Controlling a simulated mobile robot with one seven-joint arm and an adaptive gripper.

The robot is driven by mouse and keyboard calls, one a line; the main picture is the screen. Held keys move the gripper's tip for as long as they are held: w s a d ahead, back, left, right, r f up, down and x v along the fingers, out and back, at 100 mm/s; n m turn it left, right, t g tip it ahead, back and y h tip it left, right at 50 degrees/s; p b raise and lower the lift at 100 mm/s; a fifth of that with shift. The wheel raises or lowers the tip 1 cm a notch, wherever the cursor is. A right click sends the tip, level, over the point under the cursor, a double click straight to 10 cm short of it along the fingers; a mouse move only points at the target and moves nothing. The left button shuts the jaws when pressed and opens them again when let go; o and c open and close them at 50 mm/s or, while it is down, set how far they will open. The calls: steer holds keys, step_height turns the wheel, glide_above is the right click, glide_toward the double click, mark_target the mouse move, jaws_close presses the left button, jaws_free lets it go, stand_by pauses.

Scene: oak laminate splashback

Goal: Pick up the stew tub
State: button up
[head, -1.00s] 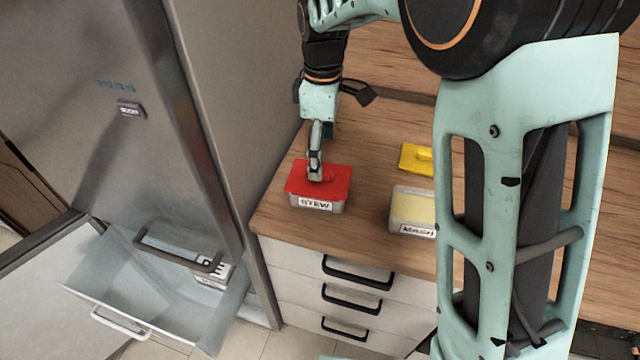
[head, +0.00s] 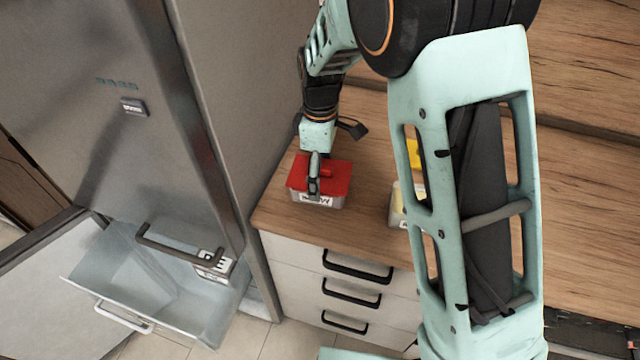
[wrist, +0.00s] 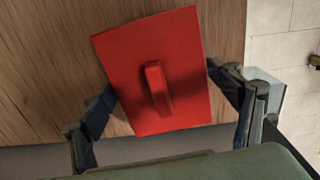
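The stew tub (head: 330,176) is a pale grey box with a red lid and a raised red handle. It stands on the wooden counter, close to the fridge side. A white label shows on its front, partly hidden by a finger. My gripper (head: 314,185) is over the tub from above, one finger in front of its front face. In the wrist view the red lid (wrist: 182,75) lies between the spread fingers of my gripper (wrist: 160,80), one on each side. The fingertips are close to the lid's edges; I cannot tell whether they touch.
A second tub (head: 398,205), with pale yellow contents, and a yellow lid (head: 413,154) are mostly hidden behind my arm. The counter (head: 280,215) has drawers below. An open fridge drawer (head: 150,285) holding a labelled box (head: 215,265) stands at lower left.

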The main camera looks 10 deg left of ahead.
steer(key=shift+r, duration=0.1)
steer(key=c, duration=1.1)
